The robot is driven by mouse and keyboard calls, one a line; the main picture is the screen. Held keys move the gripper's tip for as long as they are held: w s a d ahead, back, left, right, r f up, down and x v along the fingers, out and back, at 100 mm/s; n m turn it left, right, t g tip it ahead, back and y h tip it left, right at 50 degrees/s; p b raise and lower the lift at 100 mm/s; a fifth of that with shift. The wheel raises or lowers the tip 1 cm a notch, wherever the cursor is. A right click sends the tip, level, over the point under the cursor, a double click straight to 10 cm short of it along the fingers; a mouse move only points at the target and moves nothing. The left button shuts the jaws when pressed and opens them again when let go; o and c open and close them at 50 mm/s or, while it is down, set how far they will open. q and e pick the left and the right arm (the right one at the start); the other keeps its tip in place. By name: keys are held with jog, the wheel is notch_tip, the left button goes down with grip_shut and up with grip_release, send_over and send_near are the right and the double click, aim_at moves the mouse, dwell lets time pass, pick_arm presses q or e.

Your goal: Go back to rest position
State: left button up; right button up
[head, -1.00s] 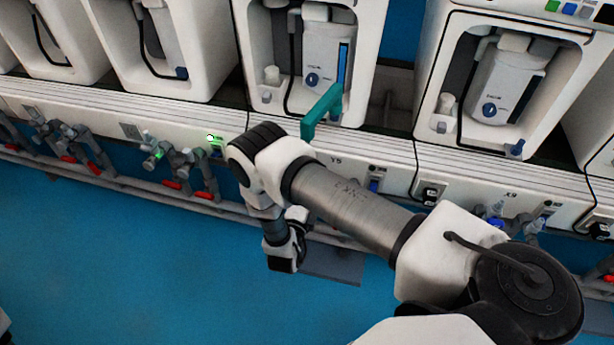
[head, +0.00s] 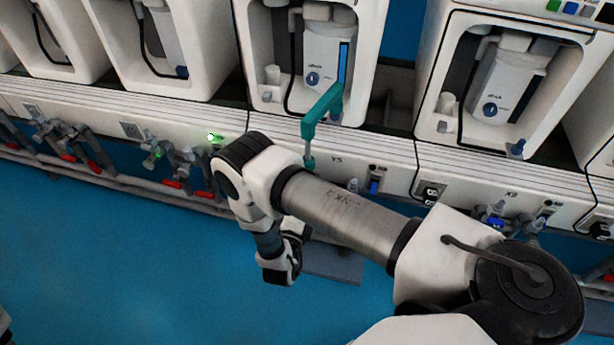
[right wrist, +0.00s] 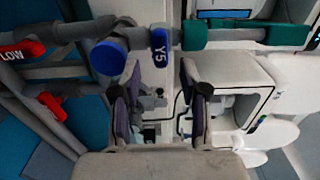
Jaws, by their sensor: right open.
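My right arm comes in from the right in the head view, bends at its elbow in front of the test line and points down to its dark wrist end. The fingers cannot be made out there. In the right wrist view my right gripper (right wrist: 160,104) has its two fingers apart with nothing held between them. A blue-capped grey pipe fitting (right wrist: 108,57) with a Y5 tag (right wrist: 159,47) lies beyond the fingertips.
A teal pipe (head: 322,112) sticks out from the middle station (head: 372,50), close above my arm; it also shows in the right wrist view (right wrist: 195,36). Grey valves with red handles (head: 172,183) line the lower front.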

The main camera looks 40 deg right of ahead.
jog(key=v, duration=0.4)
dwell(0.3)
